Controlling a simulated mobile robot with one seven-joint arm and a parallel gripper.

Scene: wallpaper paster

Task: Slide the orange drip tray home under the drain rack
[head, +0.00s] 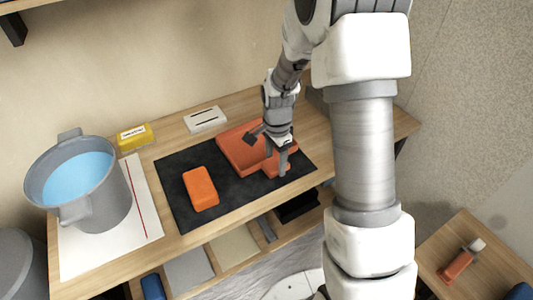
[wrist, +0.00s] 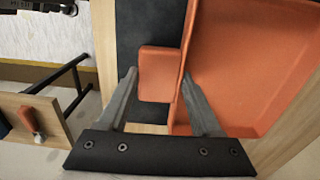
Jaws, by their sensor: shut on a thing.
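The orange drip tray (head: 236,152) is a shallow open tray with a small tab at its near side, lying partly on the black mat. In the wrist view the tray (wrist: 250,65) fills the right side, and its tab (wrist: 157,62) lies between my fingers. My gripper (head: 267,152) is shut on the tray at this tab, with one finger inside the tray wall; it also shows in the wrist view (wrist: 160,76). I cannot make out the drain rack for certain; my arm hides part of the bench's right end.
An orange block (head: 201,188) lies on the black mat (head: 175,180), left of the tray. A grey pot of blue liquid (head: 85,190), a yellow box (head: 135,137) and a white slotted block (head: 206,119) stand farther left and behind. A side table (head: 485,265) holds an orange-handled tool.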

